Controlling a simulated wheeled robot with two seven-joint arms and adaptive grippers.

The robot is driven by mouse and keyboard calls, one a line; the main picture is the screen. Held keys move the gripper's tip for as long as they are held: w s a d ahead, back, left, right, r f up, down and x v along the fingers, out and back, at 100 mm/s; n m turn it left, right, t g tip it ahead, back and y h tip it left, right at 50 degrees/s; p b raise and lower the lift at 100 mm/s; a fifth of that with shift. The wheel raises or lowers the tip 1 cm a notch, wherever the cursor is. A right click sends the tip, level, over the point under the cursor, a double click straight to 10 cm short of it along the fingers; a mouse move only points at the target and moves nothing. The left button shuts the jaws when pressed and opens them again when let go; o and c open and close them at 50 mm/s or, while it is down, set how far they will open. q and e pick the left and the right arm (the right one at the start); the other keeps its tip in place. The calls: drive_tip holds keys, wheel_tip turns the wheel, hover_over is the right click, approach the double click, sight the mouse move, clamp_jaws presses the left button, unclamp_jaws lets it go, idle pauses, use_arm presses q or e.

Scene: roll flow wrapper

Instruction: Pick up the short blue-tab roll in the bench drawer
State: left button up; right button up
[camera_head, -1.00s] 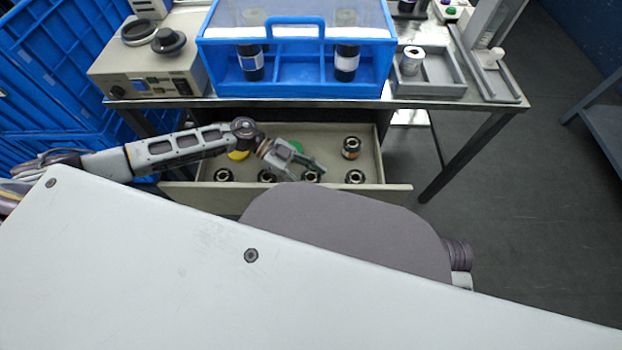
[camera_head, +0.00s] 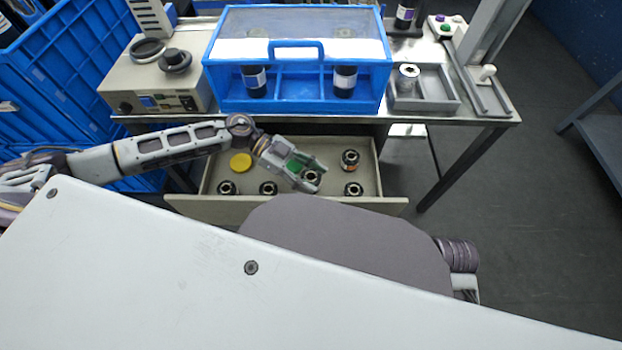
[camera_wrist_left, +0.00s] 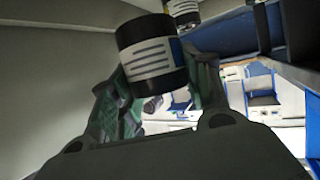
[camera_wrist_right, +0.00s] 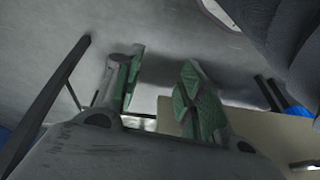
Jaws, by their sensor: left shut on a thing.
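My left gripper (camera_head: 312,170) reaches into the open bench drawer (camera_head: 200,206) and is shut on a roll (camera_head: 311,178). In the left wrist view the held roll (camera_wrist_left: 148,58) is short and black, with a white printed label and a blue tab at the label's right edge. It sits tilted between the green-padded fingers (camera_wrist_left: 155,95). In the head view it appears slightly above the front row of rolls. My right gripper (camera_wrist_right: 160,90) is open and empty in the right wrist view. It does not show in the head view.
Other rolls stand in the drawer: left (camera_head: 227,188), middle (camera_head: 268,188), right (camera_head: 353,189) and behind (camera_head: 350,160). A yellow disc (camera_head: 241,162) lies there too. Above are the bench's blue case (camera_head: 297,107) and grey tray (camera_head: 440,104). Blue crates (camera_head: 60,70) stand left.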

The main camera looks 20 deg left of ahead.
use_arm(q)
drive_tip(key=shift+r+p, duration=0.4)
drive_tip(key=shift+r, duration=0.9)
use_arm(e)
drive_tip(key=shift+d+f, duration=0.1)
drive_tip(key=shift+f, duration=0.6)
drive_tip(key=shift+f, duration=0.1)
